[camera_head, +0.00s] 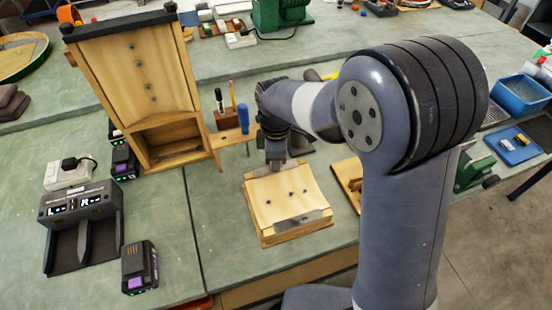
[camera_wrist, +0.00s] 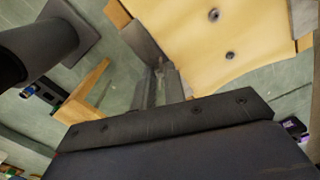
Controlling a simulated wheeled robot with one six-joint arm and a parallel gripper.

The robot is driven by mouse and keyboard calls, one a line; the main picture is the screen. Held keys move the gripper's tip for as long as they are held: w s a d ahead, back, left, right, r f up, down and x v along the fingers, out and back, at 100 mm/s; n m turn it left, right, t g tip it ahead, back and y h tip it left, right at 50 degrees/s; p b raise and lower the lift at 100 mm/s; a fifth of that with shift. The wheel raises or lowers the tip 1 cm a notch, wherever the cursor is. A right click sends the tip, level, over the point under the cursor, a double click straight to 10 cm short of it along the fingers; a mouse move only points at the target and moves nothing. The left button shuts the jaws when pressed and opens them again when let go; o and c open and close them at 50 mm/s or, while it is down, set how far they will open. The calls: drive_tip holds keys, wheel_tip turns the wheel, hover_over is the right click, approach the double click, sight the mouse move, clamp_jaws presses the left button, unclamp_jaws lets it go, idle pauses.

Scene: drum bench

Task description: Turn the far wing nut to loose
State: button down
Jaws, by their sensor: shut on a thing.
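A pale wooden board (camera_head: 282,193) with several dark studs lies on a wooden base on the bench. A metal strip (camera_head: 302,221) lies along its near edge. My gripper (camera_head: 275,160) points down at the board's far edge and hides what is there in the head view. In the wrist view, the two fingers (camera_wrist: 160,88) are close together on a small grey piece, the far wing nut (camera_wrist: 159,66), beside the board (camera_wrist: 225,38). The fingers cover most of the nut, so its turn angle cannot be told.
A tall wooden case (camera_head: 148,85) stands at the left. A small wooden rack (camera_head: 236,142) with upright tools stands close behind the board. A charger (camera_head: 82,205) and battery packs (camera_head: 139,267) lie at the left.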

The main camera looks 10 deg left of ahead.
drive_tip(key=n, duration=0.4)
drive_tip(key=shift+r+n, duration=0.1)
drive_tip(key=shift+n, duration=2.1)
drive_tip(key=c, duration=1.5)
unclamp_jaws()
drive_tip(key=shift+o, duration=0.2)
wheel_tip(320, 180, up, 11)
